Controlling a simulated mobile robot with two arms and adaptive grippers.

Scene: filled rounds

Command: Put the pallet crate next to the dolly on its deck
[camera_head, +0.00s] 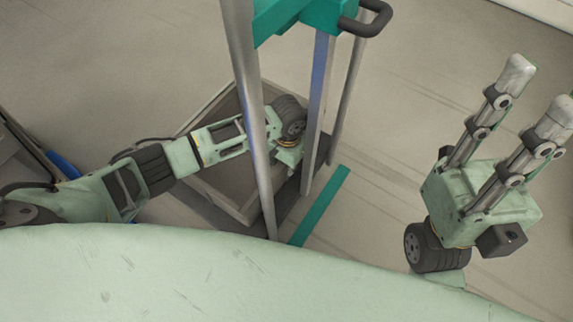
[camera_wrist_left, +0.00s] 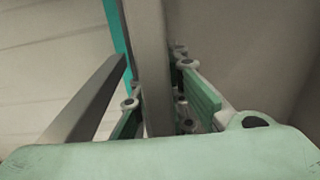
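The crate (camera_head: 239,207) is a grey open box left of the dolly's uprights. The dolly has metal posts (camera_head: 318,95), a teal top (camera_head: 312,14) and a dark low deck (camera_head: 295,207). The crate is close above or on this deck; I cannot tell whether they touch. My left arm reaches over the crate, and a post partly hides its gripper in the head view. In the left wrist view my left gripper (camera_wrist_left: 158,85) has its fingers on either side of a grey upright wall or bar; firm contact cannot be told. My right gripper (camera_head: 541,88) is open and empty, pointing up.
A black handle (camera_head: 375,18) sticks out from the dolly's teal top. A teal strip (camera_head: 320,206) lies on the floor beside the deck. The floor (camera_head: 410,110) between the dolly and my right gripper is clear. Dark equipment with a blue part (camera_head: 64,165) stands at far left.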

